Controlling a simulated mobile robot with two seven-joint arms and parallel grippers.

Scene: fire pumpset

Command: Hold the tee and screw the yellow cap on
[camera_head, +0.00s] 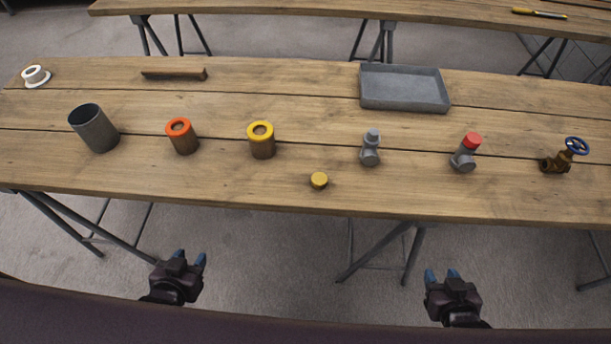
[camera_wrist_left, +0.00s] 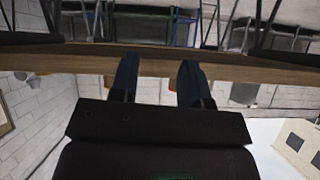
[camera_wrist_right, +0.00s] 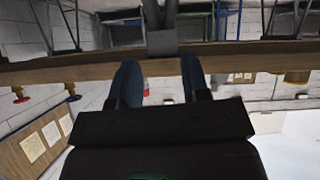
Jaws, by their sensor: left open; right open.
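A small round yellow cap (camera_head: 319,180) lies on the wooden table (camera_head: 230,187) near its front edge. Behind it to the right stands a grey tee-shaped fitting (camera_head: 370,150) with a blue-grey top. Further right is a similar grey tee-shaped fitting (camera_head: 464,157) with a red cap (camera_head: 472,140) on it. Which one is the task's tee, I cannot tell. My left gripper (camera_head: 189,259) and right gripper (camera_head: 441,275) are open and empty, in front of the table and apart from everything on it. Their open fingers also show in the left wrist view (camera_wrist_left: 157,80) and right wrist view (camera_wrist_right: 160,82).
A dark grey cylinder (camera_head: 96,130), an orange-topped can (camera_head: 184,140) and a yellow-topped can (camera_head: 262,146) stand on the left. A brass valve (camera_head: 556,164) with a blue handwheel is at right.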

